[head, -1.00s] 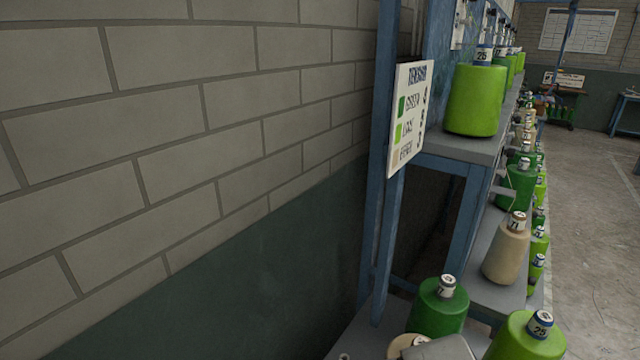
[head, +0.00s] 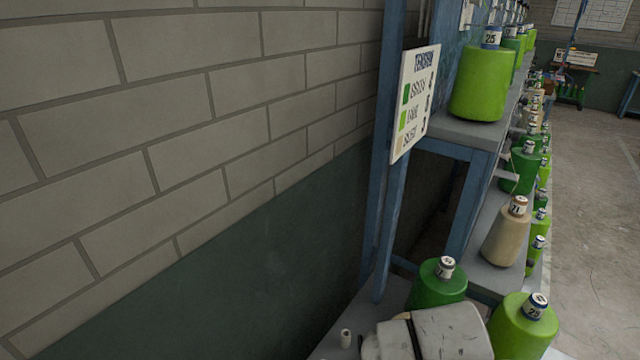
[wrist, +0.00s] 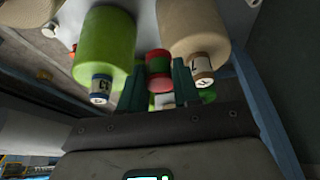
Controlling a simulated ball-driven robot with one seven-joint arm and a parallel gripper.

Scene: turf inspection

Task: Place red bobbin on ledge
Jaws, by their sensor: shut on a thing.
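Which ledge the task means I cannot tell. A pale part of my arm shows at the bottom of the head view; bobbin and fingers are hidden there.
A lime cone (wrist: 104,48) and a beige cone (wrist: 194,35) flank the bobbin in the wrist view. In the head view, a dark green cone (head: 437,284) and a lime cone (head: 522,328) stand close to my arm. A sign (head: 415,103) hangs on the frame.

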